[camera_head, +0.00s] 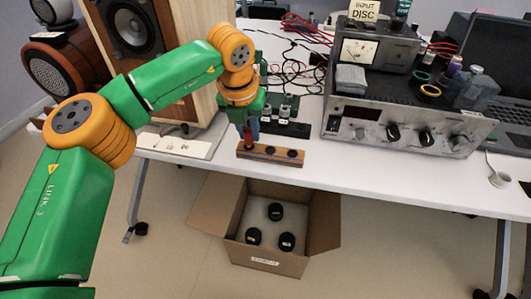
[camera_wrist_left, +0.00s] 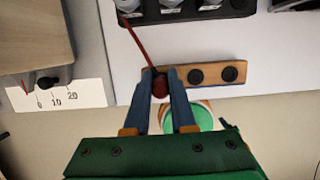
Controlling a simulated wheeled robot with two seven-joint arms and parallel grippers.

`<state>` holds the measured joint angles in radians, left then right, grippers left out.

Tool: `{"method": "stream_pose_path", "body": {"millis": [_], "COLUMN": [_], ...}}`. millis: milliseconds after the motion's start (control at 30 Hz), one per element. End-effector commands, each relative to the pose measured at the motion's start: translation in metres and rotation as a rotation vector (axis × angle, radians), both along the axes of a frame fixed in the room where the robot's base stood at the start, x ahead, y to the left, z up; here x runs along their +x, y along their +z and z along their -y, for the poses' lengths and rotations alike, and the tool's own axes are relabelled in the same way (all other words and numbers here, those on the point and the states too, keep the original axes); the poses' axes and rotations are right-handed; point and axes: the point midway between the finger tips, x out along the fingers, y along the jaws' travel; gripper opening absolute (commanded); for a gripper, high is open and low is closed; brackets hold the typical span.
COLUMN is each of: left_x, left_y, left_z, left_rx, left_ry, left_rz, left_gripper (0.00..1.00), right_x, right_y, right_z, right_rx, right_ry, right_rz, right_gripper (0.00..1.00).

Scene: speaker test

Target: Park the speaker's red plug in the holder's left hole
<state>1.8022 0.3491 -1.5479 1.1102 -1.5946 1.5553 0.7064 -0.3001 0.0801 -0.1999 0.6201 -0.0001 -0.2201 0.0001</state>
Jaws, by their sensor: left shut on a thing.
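The holder (camera_head: 270,153) is a small wooden block with a blue stripe near the table's front edge. It also shows in the left wrist view (camera_wrist_left: 213,86), with two dark holes visible at its middle and right. My left gripper (camera_head: 251,133) is over the holder's left end, its blue fingers (camera_wrist_left: 163,88) shut on the red plug (camera_wrist_left: 160,86). The plug also shows in the head view (camera_head: 248,141), upright over the left end. A red cable runs up from it. The left hole is hidden by plug and fingers; I cannot tell whether the tip is inside.
A black terminal strip (camera_head: 286,128) stands just behind the holder. The speaker (camera_head: 137,35) is at the left, with a numbered card (camera_head: 178,146) before it. A metal amplifier (camera_head: 400,125) stands right. An open cardboard box (camera_head: 270,258) sits on the floor below.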

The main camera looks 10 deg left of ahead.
Motion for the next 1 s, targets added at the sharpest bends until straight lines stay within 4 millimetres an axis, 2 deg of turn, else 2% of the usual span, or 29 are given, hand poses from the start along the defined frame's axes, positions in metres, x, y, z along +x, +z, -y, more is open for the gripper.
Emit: {"method": "stream_pose_path", "body": {"millis": [467,500,600,1000], "left_x": [-0.0002,-0.0002,-0.0002,0.0], "left_y": [-0.0099,-0.0092,-0.0089,-0.0044], "left_z": [0.0,0.0,0.0,0.0], "left_rx": [0.0,0.0,0.0,0.0], "left_ry": [0.0,0.0,0.0,0.0], "left_rz": [-0.001,-0.001,-0.001,-0.001], "left_gripper": [0.0,0.31,0.58,0.58], "right_x": [0.0001,0.0,0.0,0.0002], "right_y": [-0.0079,-0.0072,-0.0069,-0.0029], "right_z": [0.0002,0.0002,0.0002,0.0003], "right_rx": [0.0,0.0,0.0,-0.001], "right_ry": [0.0,0.0,0.0,0.0], "right_rz": [0.0,0.0,0.0,0.0], "right_gripper": [0.0,0.0,0.0,0.0]}}
